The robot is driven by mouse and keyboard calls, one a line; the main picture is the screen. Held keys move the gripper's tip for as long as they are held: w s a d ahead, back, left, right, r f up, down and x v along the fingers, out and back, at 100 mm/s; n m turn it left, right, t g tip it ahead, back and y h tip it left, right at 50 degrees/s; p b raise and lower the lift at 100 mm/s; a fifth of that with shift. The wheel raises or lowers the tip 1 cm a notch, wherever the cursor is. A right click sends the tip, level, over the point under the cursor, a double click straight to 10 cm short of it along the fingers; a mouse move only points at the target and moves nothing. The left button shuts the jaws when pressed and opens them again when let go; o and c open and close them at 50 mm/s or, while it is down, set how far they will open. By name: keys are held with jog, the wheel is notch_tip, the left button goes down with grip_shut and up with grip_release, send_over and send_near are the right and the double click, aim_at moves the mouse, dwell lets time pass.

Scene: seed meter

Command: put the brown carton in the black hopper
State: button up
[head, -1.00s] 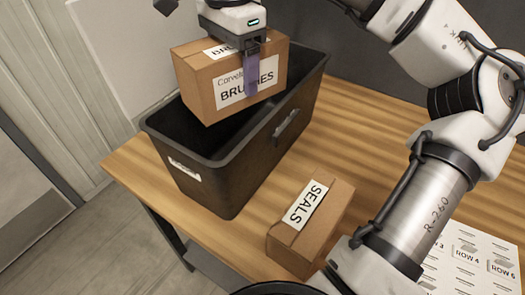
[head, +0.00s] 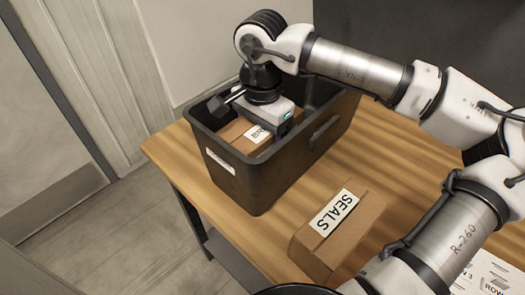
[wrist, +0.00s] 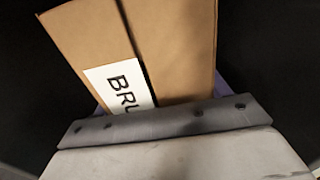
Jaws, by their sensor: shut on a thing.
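The brown carton (head: 240,131) with a white label starting "BRU" is down inside the black hopper (head: 290,178), mostly below its rim. It also fills the upper middle of the wrist view (wrist: 175,45), with dark space around it. My gripper (head: 272,128) is shut on the carton from above, with its body at about rim height. The fingertips and the carton's underside are hidden by the hopper walls, so I cannot tell whether the carton touches the floor of the hopper.
A second brown carton labelled "SEALS" (head: 338,228) lies on the wooden table (head: 400,165), in front and to the right of the hopper. Printed sheets (head: 490,275) are at the lower right. A wall stands close behind the hopper.

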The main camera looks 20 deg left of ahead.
jog(key=shift+f, duration=2.7)
jog(key=shift+f, duration=0.25)
jog(key=o, duration=1.4)
jog(key=shift+r, duration=0.1)
jog(key=shift+c, duration=0.2)
jog(key=shift+r, duration=0.15)
notch_tip(320, 180, up, 12)
jog(key=shift+b, duration=0.7)
